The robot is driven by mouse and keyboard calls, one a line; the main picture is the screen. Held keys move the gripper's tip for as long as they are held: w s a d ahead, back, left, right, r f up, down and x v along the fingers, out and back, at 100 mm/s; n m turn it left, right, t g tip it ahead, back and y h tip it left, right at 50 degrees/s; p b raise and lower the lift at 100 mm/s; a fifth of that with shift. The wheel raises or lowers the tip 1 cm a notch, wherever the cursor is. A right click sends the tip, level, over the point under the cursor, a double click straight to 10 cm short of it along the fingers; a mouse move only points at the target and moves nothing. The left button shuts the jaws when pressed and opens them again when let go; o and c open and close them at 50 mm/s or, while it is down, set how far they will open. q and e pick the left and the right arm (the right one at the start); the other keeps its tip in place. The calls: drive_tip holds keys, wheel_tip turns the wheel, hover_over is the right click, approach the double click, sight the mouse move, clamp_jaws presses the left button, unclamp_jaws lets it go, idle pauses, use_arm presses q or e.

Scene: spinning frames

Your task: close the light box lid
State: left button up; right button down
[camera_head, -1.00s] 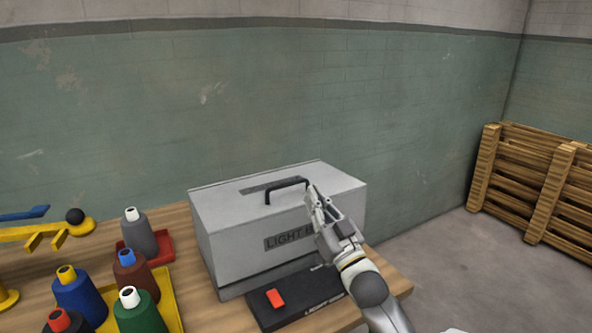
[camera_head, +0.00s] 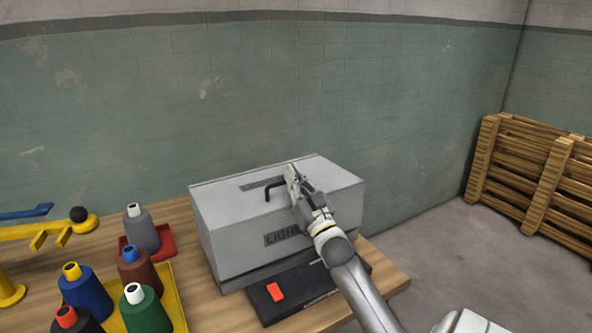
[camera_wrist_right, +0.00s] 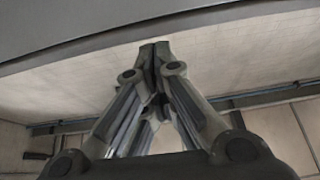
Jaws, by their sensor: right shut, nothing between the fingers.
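The light box (camera_head: 235,233) is a grey box with a label on its front, standing on the wooden table. Its lid (camera_head: 225,196) lies down flat on top, with a black handle (camera_head: 272,187) near the middle. I cannot tell whether a thin gap is left under the lid. My right gripper (camera_head: 290,172) is shut and empty, at the handle's right end over the lid; touching or apart is unclear. In the right wrist view its closed fingers (camera_wrist_right: 155,50) point at a pale surface. Part of the label and handle is hidden behind my right arm. My left gripper is out of view.
A black panel with a red switch (camera_head: 275,291) lies before the box. Several thread cones, including a green one (camera_head: 147,315), stand on yellow and red trays at the left. Wooden pallets (camera_head: 530,180) stand at the right.

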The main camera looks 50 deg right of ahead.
sight(278, 201)
drive_tip(key=shift+f, duration=0.25)
drive_tip(key=shift+s+a+f+b, duration=0.15)
drive_tip(key=shift+f+b, duration=0.15)
drive_tip(key=shift+f, duration=0.35)
drive_tip(key=shift+s+d+f+b, duration=0.1)
drive_tip(key=shift+f+b, duration=0.2)
drive_tip(key=shift+f, duration=0.3)
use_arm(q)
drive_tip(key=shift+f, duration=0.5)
use_arm(e)
drive_tip(key=shift+r, duration=0.1)
